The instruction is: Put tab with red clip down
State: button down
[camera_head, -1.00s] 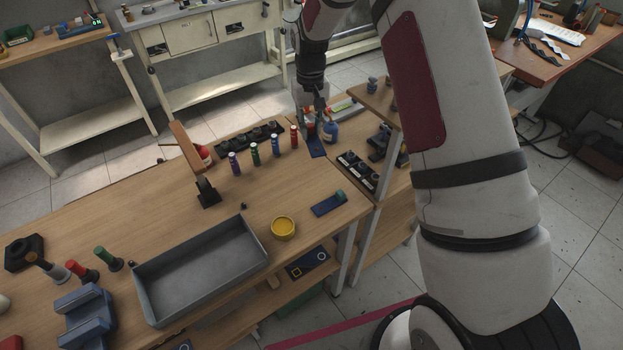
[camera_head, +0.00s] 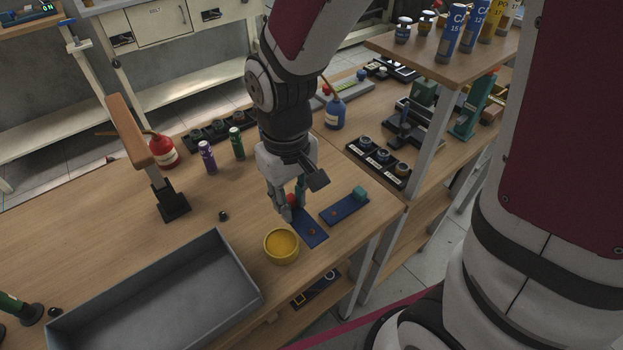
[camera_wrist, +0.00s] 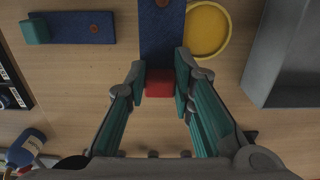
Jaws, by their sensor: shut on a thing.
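The blue tab with the red clip (camera_head: 312,232) is at the front right of the workbench, and it runs up from my fingers in the wrist view (camera_wrist: 162,35). Its red clip (camera_wrist: 159,83) sits between my fingertips. My gripper (camera_head: 291,204) is shut on this clip; its green fingers flank it in the wrist view (camera_wrist: 160,80). The tab lies flat at or just above the bench top; I cannot tell whether it touches. A second blue tab (camera_head: 341,212) with a teal clip (camera_head: 359,194) lies beside it, to the right in the head view.
A yellow round dish (camera_head: 281,246) is close on the tab's left in the head view. A grey tray (camera_head: 160,300) stands further left. A purple bottle (camera_head: 207,157) and a green bottle (camera_head: 236,143) stand behind. A shelf post (camera_head: 431,137) rises at the right.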

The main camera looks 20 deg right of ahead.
jog(key=w+d, duration=0.2)
jog(key=w, duration=0.2)
jog(key=w+d+f, duration=0.1)
jog(key=w+d, duration=0.2)
jog(key=w, duration=0.1)
jog(key=w+d+b, duration=0.1)
jog(key=w+d, duration=0.2)
jog(key=w, duration=0.2)
jog(key=shift+f, duration=0.35)
jog(key=shift+w+f, duration=0.1)
jog(key=shift+f, duration=1.65)
jog(key=shift+f, duration=0.1)
jog(key=shift+f+b, duration=0.1)
jog(key=shift+b, duration=0.2)
jog(key=c, duration=1.4)
grip_release()
jog(key=shift+o, duration=0.2)
